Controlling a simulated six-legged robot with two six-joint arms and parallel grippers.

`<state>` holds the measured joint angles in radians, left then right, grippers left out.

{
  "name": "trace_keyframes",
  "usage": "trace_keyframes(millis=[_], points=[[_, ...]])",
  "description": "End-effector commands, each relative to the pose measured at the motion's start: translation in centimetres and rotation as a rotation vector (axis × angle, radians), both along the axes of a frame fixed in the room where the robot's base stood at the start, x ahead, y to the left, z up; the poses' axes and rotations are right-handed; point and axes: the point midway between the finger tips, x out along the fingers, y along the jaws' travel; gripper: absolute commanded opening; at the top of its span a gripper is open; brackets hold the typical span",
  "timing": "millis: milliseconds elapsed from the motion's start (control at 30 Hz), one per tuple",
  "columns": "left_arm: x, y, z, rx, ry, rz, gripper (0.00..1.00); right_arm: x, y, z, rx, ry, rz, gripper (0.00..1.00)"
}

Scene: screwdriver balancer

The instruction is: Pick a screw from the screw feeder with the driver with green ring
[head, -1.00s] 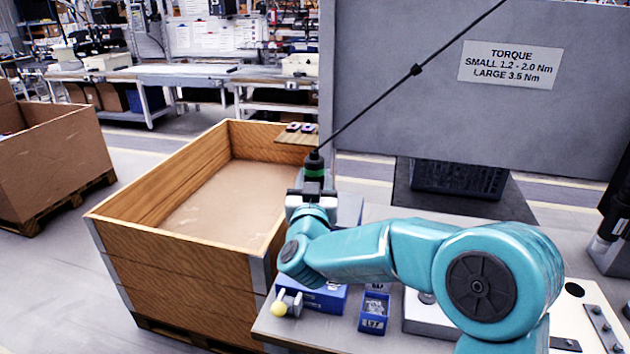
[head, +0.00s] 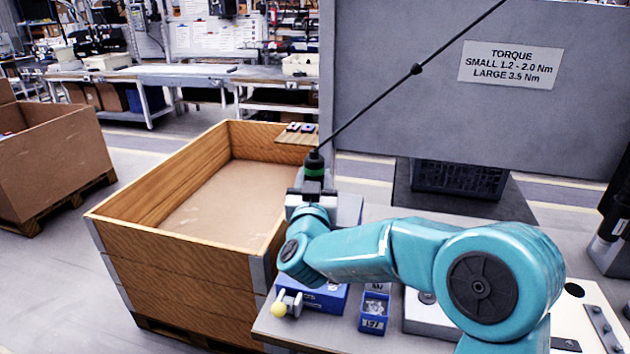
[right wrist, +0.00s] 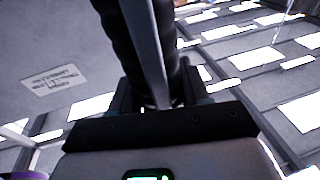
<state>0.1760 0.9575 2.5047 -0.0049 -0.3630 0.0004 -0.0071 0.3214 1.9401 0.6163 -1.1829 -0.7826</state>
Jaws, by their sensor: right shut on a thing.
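The driver with the green ring (head: 314,171) is black and hangs upright on a dark cable. My right gripper (head: 312,192) is shut on it, at the left end of the grey workbench beside the wooden crate. In the right wrist view the driver's dark body (right wrist: 125,45) runs between the fingers of my right gripper (right wrist: 155,95). The driver's tip is hidden behind my gripper and arm. A light grey box (head: 349,208), possibly the screw feeder, stands just behind my gripper, partly covered. I cannot see a screw on the driver. My left gripper is not in view.
A wooden crate (head: 110,225) stands left of the bench. A grey panel with a torque sign (head: 509,64) rises behind. The cable (head: 375,101) slants up to the right.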

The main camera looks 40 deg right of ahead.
Motion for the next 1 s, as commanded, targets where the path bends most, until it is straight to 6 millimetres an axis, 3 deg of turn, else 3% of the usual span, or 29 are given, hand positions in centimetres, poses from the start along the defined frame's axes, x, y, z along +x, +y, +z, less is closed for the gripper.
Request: trace_keyframes(millis=[700,1000], points=[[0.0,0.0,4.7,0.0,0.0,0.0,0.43,0.0,0.1,6.3,-0.002,0.0,0.003,0.0],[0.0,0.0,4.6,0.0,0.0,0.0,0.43,0.1,0.1,6.4,-0.003,0.001,0.004,0.0]])
